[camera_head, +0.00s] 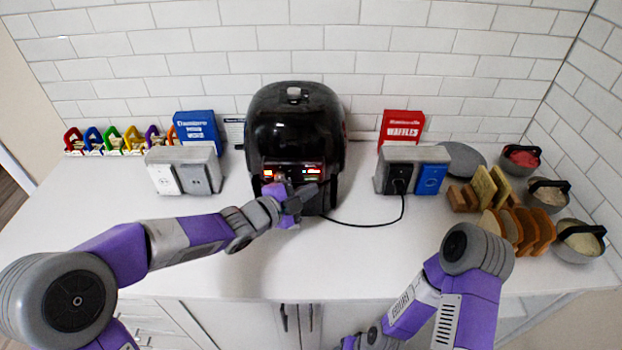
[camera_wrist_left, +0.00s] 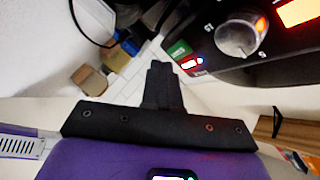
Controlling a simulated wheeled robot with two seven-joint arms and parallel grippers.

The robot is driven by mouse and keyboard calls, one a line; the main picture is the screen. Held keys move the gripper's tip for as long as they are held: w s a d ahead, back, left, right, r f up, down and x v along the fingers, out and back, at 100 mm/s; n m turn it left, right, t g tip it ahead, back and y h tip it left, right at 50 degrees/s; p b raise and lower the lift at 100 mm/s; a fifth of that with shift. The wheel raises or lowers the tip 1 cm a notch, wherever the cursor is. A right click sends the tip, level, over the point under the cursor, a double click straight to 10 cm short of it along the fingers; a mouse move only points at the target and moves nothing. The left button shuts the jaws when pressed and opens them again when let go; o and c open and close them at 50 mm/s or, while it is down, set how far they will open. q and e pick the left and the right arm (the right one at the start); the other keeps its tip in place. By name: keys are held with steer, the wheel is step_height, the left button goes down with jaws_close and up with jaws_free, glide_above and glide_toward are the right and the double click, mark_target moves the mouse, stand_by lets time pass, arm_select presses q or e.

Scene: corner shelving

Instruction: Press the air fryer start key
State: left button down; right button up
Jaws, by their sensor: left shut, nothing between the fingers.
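The black air fryer (camera_head: 295,125) stands on the white counter against the tiled wall. Its front panel (camera_head: 313,171) has lit displays. The left wrist view shows a grey knob (camera_wrist_left: 237,36), an orange display (camera_wrist_left: 300,11), a green patch (camera_wrist_left: 177,50) and a small red-lit key (camera_wrist_left: 188,63). I cannot read which key is start. My left gripper (camera_head: 305,192) is shut and empty in front of the panel, covering its lower part. In the left wrist view its fingertips (camera_wrist_left: 160,68) appear just left of the red-lit key; contact cannot be told. My right gripper is out of view.
A black cord runs from the air fryer to the right grey outlet box (camera_head: 397,168). Another outlet box (camera_head: 184,170) stands left. Bread slices in racks (camera_head: 517,226) and several bowls (camera_head: 580,241) fill the right side. The front middle counter is clear.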

arm_select(q)
steer(key=s+b, duration=0.2)
steer(key=s, duration=0.3)
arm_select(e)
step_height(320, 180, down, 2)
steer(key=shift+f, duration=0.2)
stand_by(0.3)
